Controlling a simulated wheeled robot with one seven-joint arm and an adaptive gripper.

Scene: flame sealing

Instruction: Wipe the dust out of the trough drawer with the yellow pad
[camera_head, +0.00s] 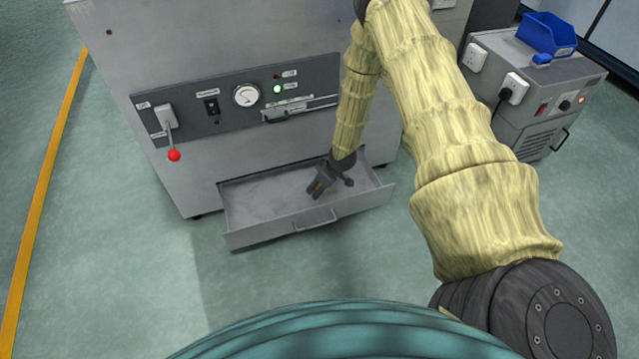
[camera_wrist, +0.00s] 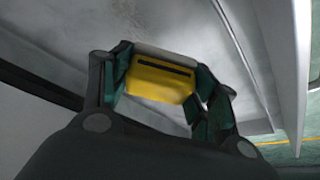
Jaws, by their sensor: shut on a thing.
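The trough drawer (camera_head: 258,215) is pulled out at the foot of the grey machine, a shallow open metal tray with a handle on its front. Its floor (camera_wrist: 195,35) looks grey with paler, dusty-looking patches in the wrist view. My gripper (camera_head: 318,188) is down inside the drawer, right of its middle. It is shut on the yellow pad (camera_wrist: 160,82), which has a dark slot across it and a pale edge. In the head view only a small bit of yellow shows between the fingers. I cannot tell whether the pad touches the drawer floor.
The machine's panel (camera_head: 235,95) is above the drawer, with a red-knobbed lever (camera_head: 174,155), a gauge (camera_head: 246,96) and a lit green lamp. A grey unit (camera_head: 535,90) with a blue bin (camera_head: 547,33) stands at right. The floor before the drawer is clear.

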